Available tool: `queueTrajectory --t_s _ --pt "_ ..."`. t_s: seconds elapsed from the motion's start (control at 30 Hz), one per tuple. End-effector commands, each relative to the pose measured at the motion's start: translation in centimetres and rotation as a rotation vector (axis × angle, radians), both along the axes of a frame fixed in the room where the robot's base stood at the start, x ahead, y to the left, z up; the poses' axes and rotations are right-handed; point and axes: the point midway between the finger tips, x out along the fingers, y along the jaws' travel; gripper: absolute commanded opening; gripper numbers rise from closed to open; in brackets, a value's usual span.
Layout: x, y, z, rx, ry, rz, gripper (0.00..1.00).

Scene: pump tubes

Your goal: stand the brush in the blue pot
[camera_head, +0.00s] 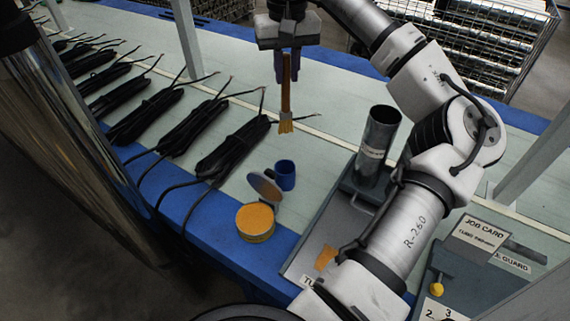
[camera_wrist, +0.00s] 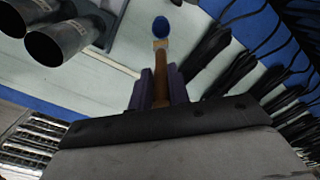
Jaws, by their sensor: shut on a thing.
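The brush (camera_head: 286,100) has a brown wooden handle and pale yellow bristles. My gripper (camera_head: 286,72) is shut on its handle, and the brush hangs upright with bristles down, above the bench. The blue pot (camera_head: 286,176) stands on the bench below and nearer the front edge, apart from the brush. In the wrist view the brush (camera_wrist: 162,75) lies between the purple fingers (camera_wrist: 159,90), and the blue pot (camera_wrist: 161,28) shows beyond its tip. The inside of the pot is dark.
Black cable bundles (camera_head: 235,143) lie to the left. A metal tube (camera_head: 378,138) stands upright in a grey tray (camera_head: 325,235) to the right.

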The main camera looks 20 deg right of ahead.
Motion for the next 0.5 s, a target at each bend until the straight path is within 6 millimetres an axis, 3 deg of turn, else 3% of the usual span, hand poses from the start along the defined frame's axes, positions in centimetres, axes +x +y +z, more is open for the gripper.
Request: queueTrajectory --t_s 0.5 --pt "-0.1 0.1 -12.6 0.003 0.004 0.000 0.00"
